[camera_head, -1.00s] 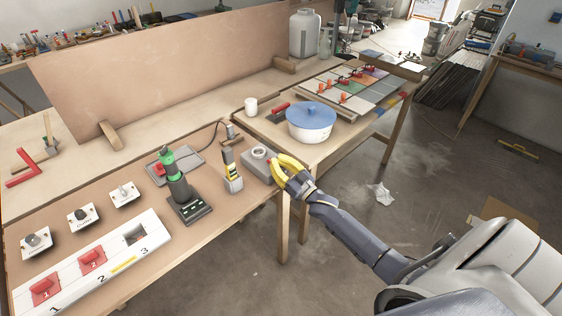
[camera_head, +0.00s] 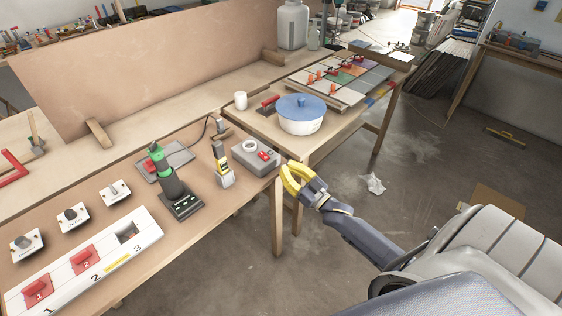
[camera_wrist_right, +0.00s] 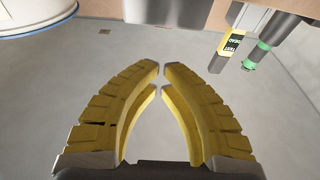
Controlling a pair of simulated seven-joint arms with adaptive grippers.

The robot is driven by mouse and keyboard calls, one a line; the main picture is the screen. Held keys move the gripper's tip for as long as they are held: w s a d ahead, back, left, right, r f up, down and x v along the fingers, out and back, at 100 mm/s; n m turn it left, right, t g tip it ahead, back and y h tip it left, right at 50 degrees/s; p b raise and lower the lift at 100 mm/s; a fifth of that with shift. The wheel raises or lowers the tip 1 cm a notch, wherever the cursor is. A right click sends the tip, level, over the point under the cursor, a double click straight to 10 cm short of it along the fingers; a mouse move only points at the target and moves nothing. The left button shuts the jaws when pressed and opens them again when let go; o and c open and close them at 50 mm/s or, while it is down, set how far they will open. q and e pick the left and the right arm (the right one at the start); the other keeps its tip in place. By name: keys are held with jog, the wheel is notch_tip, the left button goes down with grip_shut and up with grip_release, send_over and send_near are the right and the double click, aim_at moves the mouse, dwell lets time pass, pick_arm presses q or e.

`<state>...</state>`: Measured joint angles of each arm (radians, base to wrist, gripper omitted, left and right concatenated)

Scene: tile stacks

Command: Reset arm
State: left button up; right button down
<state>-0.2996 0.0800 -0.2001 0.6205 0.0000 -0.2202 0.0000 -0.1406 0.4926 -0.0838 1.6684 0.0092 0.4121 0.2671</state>
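My right gripper (camera_head: 284,171) has yellow fingers and hangs just off the front edge of the workbench (camera_head: 225,205), to the right of a grey box with red buttons (camera_head: 256,155). In the right wrist view my right gripper (camera_wrist_right: 162,68) has its fingertips nearly meeting, with nothing between them and the grey floor below. My left gripper is not in view.
A white pot with a blue lid (camera_head: 301,114) stands on the right-hand table. Floor right of the benches is mostly clear.

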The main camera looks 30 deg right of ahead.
jog(key=shift+s+d+f, duration=0.1)
jog(key=shift+s+f, duration=0.05)
jog(key=shift+s, duration=0.1)
dwell(0.4)
jog(key=s+d+f+g+h, duration=0.2)
jog(key=d+f+g, duration=0.1)
jog(key=f, duration=0.9)
jog(key=s+d+f+g+h, duration=0.2)
jog(key=f+g, duration=0.1)
jog(key=f, duration=0.8)
jog(key=s+f+g+h, duration=0.1)
jog(key=s+f+g, duration=0.1)
jog(key=s+f, duration=0.55)
jog(key=s+f+g+h, duration=0.1)
jog(key=s+f+g, duration=0.3)
jog(key=f, duration=0.7)
jog(key=s+a+f+n+g, duration=0.1)
jog(key=s+a+f+g, duration=0.15)
jog(key=s+f, duration=0.65)
jog(key=s+a+f+g, duration=0.1)
jog(key=s+a+f, duration=0.35)
jog(key=s, duration=0.85)
jog(key=s+a+f+g, duration=0.1)
jog(key=s+a+f, duration=0.1)
jog(key=s+a, duration=0.2)
jog(key=s+a+f+g+y, duration=0.1)
jog(key=s+a, duration=0.4)
jog(key=s, duration=0.6)
jog(key=shift+f+g, duration=0.65)
